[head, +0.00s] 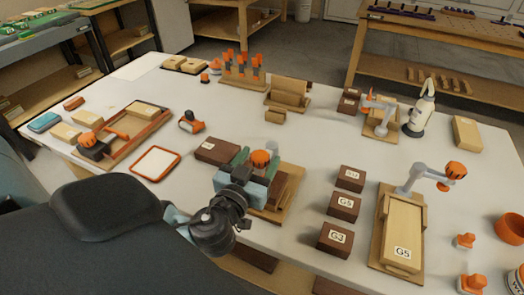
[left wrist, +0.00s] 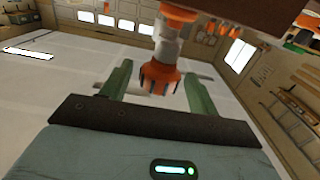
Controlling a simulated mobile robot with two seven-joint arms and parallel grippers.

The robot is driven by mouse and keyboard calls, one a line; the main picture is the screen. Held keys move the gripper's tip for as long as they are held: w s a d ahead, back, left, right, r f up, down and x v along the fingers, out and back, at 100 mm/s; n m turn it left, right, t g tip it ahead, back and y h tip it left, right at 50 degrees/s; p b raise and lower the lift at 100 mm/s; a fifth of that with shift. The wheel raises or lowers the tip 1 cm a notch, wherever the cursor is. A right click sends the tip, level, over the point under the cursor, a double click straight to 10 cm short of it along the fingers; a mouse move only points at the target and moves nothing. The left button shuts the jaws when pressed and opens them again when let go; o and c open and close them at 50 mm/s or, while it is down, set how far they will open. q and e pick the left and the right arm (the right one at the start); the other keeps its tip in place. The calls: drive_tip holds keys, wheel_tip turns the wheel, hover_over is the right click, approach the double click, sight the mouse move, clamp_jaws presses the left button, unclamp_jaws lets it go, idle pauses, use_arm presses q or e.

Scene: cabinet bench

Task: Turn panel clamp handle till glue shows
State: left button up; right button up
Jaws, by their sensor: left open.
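My left gripper (head: 257,161) reaches over a clamp board (head: 287,207) near the middle of the bench. Its green fingers are open on either side of an orange ridged clamp handle (head: 261,158). In the left wrist view the handle (left wrist: 160,84) sits between the two fingers (left wrist: 157,88), with gaps at both sides, on a grey shaft. The gripper body hides much of this clamp and its panel; I see no glue there. A second clamp stands at the right with an orange handle (head: 456,170) over a pale panel labelled G5 (head: 402,229). My right gripper is not in view.
Brown labelled blocks (head: 344,206) stand in a column between the clamps. A red-rimmed tray (head: 156,163) and a brown block (head: 213,151) lie left of the gripper. A glue bottle (head: 420,110) and a third clamp (head: 380,112) stand at the back right.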

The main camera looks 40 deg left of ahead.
use_arm(q)
drive_tip(key=shift+x, duration=1.35)
drive_tip(key=c, duration=1)
